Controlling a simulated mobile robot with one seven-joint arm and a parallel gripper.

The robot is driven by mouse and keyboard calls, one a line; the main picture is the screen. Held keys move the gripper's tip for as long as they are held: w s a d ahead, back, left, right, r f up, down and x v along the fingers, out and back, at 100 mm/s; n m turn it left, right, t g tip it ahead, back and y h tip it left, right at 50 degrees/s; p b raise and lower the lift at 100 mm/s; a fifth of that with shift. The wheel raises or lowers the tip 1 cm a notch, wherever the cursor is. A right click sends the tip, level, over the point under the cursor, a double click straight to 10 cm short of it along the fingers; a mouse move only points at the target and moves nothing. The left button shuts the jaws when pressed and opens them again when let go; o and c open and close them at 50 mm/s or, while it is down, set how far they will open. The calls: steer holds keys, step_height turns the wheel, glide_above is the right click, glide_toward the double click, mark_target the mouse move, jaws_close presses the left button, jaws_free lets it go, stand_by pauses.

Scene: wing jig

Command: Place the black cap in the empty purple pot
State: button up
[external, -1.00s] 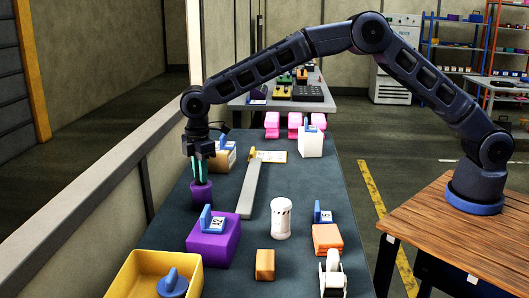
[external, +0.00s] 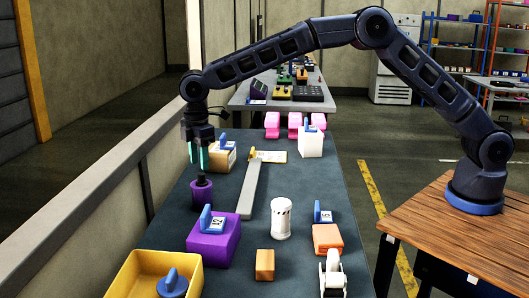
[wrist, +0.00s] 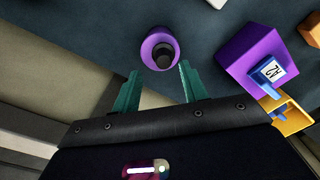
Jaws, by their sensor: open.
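The purple pot (external: 203,197) stands upright near the left edge of the dark table. It also shows in the wrist view (wrist: 147,49). The black cap (wrist: 164,56) sits inside the pot's opening, seen from above in the wrist view. In the external view its dark top (external: 201,180) shows above the rim. My gripper (external: 197,163) is just above the pot, with its teal fingers apart and empty. In the wrist view the fingertips (wrist: 159,70) are spread, with the pot beyond them. The cap's lower part is hidden by the pot.
A purple box (external: 214,242) with a blue handle stands in front of the pot, and a yellow bin (external: 129,275) beyond that. A tan box (external: 219,159) is close behind.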

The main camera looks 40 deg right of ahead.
mark_target(201, 173)
step_height(201, 173, up, 8)
steer(key=shift+f, duration=0.15)
stand_by(0.3)
steer(key=d+r+m+t, duration=0.1)
steer(key=d+r+m, duration=0.1)
steer(key=d+r, duration=0.65)
steer(key=d+r+m, duration=0.2)
steer(key=d+r, duration=0.2)
steer(key=d, duration=1)
steer(key=d+r+m+t, duration=0.1)
steer(key=d+r+m, duration=0.1)
steer(key=d+r, duration=0.65)
steer(key=s+d+m+t, duration=0.1)
steer(key=s+d+m, duration=0.2)
steer(key=s+d, duration=0.75)
steer(key=s+d+m, duration=0.4)
steer(key=d, duration=1.4)
steer(key=s+d+f+m, duration=0.1)
steer(key=s+d+f, duration=0.2)
steer(key=s+d, duration=0.1)
steer(key=s+d+f+m+t, duration=0.1)
steer(key=s+d+f+m, duration=0.1)
steer(key=s, duration=0.5)
steer(key=s+d+f+m, duration=0.2)
steer(key=s+d+f, duration=0.2)
steer(key=s+d, duration=0.2)
steer(key=shift+t, duration=0.3)
